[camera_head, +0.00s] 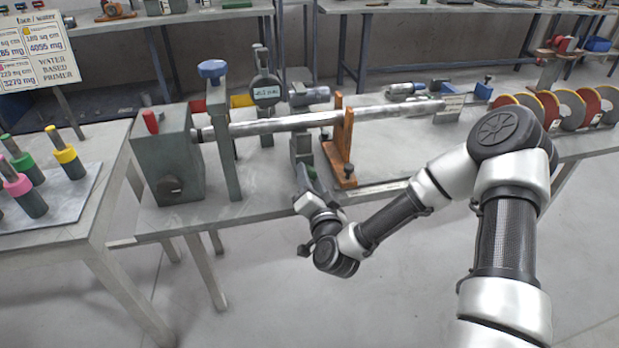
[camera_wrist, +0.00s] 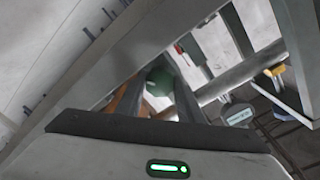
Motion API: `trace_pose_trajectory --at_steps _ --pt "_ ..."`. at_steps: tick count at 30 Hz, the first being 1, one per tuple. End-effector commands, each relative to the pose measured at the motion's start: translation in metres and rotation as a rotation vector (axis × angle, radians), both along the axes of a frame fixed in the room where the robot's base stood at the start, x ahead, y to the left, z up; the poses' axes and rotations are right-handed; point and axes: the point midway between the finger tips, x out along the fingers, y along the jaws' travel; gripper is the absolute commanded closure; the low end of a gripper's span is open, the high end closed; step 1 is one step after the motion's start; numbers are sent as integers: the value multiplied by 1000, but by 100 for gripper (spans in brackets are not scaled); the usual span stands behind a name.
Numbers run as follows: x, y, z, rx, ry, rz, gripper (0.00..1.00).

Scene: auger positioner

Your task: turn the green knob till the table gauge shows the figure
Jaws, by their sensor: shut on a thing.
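In the wrist view the round green knob (camera_wrist: 160,80) sits between the tips of my gripper (camera_wrist: 160,92). My gripper (camera_head: 310,184) is shut on it; in the head view my own wrist hides most of the fingers. The gauge (camera_head: 266,91) is a round dark dial with a pale display, standing upright behind the long metal shaft. Its reading is too small to make out.
The shaft (camera_head: 275,125) runs from a grey headstock box (camera_head: 168,155) through an orange-brown stand (camera_head: 343,140). A side table (camera_head: 75,218) with coloured-top cylinders is at left. Red and tan discs (camera_head: 548,105) stand at right. Open floor lies in front of the bench.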

Motion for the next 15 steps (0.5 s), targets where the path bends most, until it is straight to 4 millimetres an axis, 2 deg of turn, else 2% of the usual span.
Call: trace_pose_trajectory --at_steps 9,10,12,15 --pt "-1 -2 -3 -2 8 -3 89" --pt "-1 -2 -3 -2 8 -3 61" --pt "-1 -2 -3 -3 7 -3 49" --pt "0 -2 -3 -3 6 -3 48"
